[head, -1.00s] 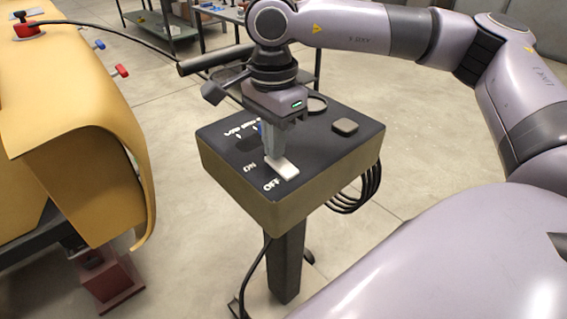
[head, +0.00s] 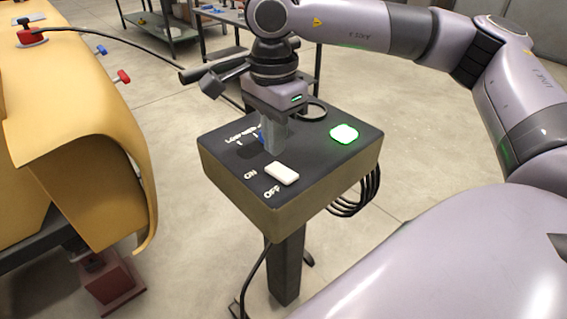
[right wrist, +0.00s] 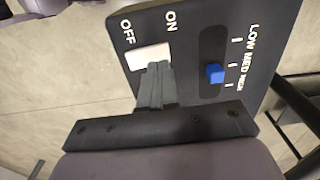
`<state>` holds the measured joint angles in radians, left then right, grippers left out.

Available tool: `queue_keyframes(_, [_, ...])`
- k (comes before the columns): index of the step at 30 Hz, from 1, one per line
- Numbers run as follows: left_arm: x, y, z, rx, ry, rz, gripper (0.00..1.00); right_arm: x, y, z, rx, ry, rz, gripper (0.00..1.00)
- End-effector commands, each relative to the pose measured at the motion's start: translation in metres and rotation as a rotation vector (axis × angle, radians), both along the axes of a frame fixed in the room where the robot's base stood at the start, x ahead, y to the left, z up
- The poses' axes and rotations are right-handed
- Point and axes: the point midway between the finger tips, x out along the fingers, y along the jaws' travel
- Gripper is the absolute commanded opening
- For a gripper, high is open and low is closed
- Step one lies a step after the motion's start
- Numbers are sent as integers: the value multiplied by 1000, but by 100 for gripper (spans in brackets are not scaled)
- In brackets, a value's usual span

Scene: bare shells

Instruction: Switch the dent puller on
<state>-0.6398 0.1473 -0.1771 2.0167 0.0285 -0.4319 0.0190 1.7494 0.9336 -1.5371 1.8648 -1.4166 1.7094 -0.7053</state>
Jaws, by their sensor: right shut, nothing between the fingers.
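The dent puller's control box (head: 290,205) stands on a dark post, with a black top panel. Its white rocker switch (head: 282,174) lies between the ON and OFF labels; it also shows in the right wrist view (right wrist: 148,57). A square lamp (head: 344,134) on the panel glows green. My right gripper (head: 274,148) is shut and empty, pointing down over the panel just behind the switch. In the right wrist view its fingertips (right wrist: 157,70) overlap the switch's edge on the ON side; I cannot tell if they touch. My left gripper is out of view.
A blue slider (right wrist: 214,73) with LOW, MED and HIGH marks sits close beside the fingers. A yellow car panel (head: 75,130) with a red puller head (head: 32,36) stands at left. Black cable coils (head: 357,195) hang from the box's right side.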

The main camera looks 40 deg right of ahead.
Motion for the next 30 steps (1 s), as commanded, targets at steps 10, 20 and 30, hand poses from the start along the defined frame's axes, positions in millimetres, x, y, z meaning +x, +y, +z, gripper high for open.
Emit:
queue_keyframes(10, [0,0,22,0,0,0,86,0,0,31,0,0,0,0])
queue_keyframes(20, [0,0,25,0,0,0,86,0,0,37,1,0,0,0])
queue_keyframes(30, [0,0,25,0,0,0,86,0,0,37,0,0,0,0])
